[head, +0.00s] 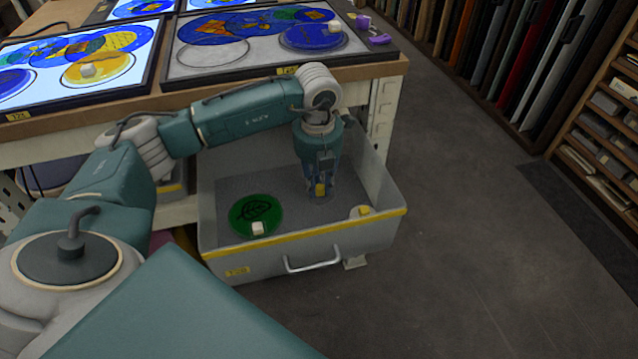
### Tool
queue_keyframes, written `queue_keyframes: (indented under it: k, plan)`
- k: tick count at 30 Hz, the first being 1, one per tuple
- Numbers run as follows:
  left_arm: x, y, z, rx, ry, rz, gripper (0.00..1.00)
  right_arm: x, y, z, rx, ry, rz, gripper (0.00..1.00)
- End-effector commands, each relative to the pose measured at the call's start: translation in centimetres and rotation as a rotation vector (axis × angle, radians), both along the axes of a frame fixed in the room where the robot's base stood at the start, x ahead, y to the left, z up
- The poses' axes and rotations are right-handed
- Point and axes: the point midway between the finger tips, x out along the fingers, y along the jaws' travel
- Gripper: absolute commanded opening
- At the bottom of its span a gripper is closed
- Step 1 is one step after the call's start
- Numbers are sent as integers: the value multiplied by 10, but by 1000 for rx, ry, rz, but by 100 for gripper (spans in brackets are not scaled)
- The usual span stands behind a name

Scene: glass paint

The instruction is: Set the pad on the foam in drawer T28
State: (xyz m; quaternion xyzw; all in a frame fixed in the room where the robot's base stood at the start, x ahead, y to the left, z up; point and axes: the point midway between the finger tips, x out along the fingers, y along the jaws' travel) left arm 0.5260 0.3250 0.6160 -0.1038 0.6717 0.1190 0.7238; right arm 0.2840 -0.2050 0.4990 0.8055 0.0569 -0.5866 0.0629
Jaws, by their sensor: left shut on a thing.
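The drawer (300,247) stands pulled out below the table, with a yellow front edge and a small yellow label that is hard to read. Dark grey foam (285,185) lines its floor. My left gripper (320,194) points down inside the drawer, low over the foam right of its middle. It is shut on the pad (320,189), of which a small yellow part shows. The gripper hides the rest, and I cannot tell whether it touches the foam. My right gripper is not in view.
A green disc (256,216) with a leaf drawing and a pale cube (257,228) lies on the foam at the left. A small yellow piece (362,211) is near the drawer's front right corner. Lit glass panels (230,52) cover the table above. Floor on the right is clear.

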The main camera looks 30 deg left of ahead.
Motion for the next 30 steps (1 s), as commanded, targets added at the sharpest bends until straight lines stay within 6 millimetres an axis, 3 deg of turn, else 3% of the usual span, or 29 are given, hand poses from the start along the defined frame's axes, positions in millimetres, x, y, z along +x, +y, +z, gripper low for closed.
queue_keyframes:
  k: [8,9,12,23,26,30]
  plan:
    - [0,0,-2,0,0,0,4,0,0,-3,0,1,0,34]
    - [0,0,-2,-1,-1,0,26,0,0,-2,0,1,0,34]
    - [0,0,-1,0,0,0,41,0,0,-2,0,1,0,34]
    - [0,0,6,0,-2,0,41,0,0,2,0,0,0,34]
    - [0,-1,21,-1,-4,1,41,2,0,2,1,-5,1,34]
    - [-2,-2,51,-1,-6,1,41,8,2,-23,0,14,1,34]
